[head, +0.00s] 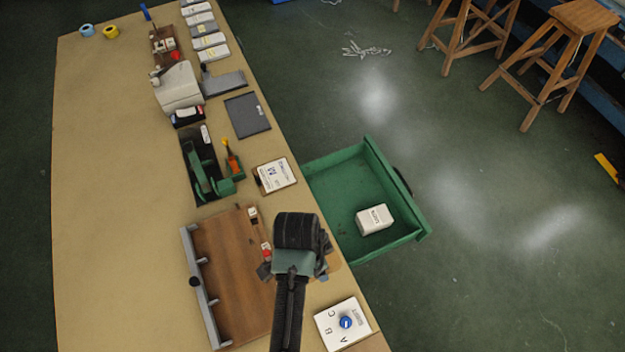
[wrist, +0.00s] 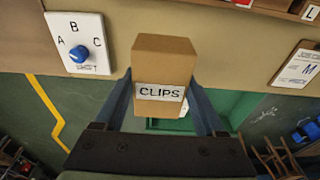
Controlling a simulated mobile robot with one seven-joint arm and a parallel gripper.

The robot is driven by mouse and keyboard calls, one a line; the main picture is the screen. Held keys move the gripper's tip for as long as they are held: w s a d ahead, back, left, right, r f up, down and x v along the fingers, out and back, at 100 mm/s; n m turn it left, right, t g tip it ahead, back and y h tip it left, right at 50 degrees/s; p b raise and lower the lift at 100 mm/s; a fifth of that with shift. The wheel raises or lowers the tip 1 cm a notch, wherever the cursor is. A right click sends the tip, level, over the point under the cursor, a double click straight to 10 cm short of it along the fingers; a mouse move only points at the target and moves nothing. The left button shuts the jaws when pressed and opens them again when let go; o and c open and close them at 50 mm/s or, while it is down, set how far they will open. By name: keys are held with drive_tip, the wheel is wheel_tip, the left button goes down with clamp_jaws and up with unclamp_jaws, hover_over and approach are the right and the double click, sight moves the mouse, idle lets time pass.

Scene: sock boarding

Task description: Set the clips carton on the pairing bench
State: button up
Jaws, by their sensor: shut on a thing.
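The clips carton (wrist: 163,62) is a tan box with a white label reading CLIPS, seen in the wrist view. My gripper (wrist: 163,100) is shut on it, with one dark finger along each side. In the head view my gripper (head: 298,262) hangs over the bench's right edge, near the open green drawer, and hides most of the carton. The pairing bench (head: 120,200) is the long tan bench on the left in the head view. I cannot tell the carton's height above it.
The open green drawer (head: 325,185) holds a white box (head: 374,219). A wooden board (head: 235,285) with a grey rail lies left of my gripper. A dial plate (head: 343,323) marked A, B, C and a white card (head: 276,175) lie near the edge. The bench's left side is clear.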

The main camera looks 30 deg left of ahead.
drive_tip(key=shift+f, duration=2.85)
drive_tip(key=shift+f, duration=0.15)
drive_tip(key=o, duration=1.5)
drive_tip(key=r, duration=0.4)
drive_tip(key=s+r, duration=0.1)
drive_tip(key=r, duration=0.3)
drive_tip(key=a+r, duration=0.1)
drive_tip(key=r, duration=0.3)
drive_tip(key=shift+s+r, duration=0.1)
drive_tip(key=shift+s, duration=0.1)
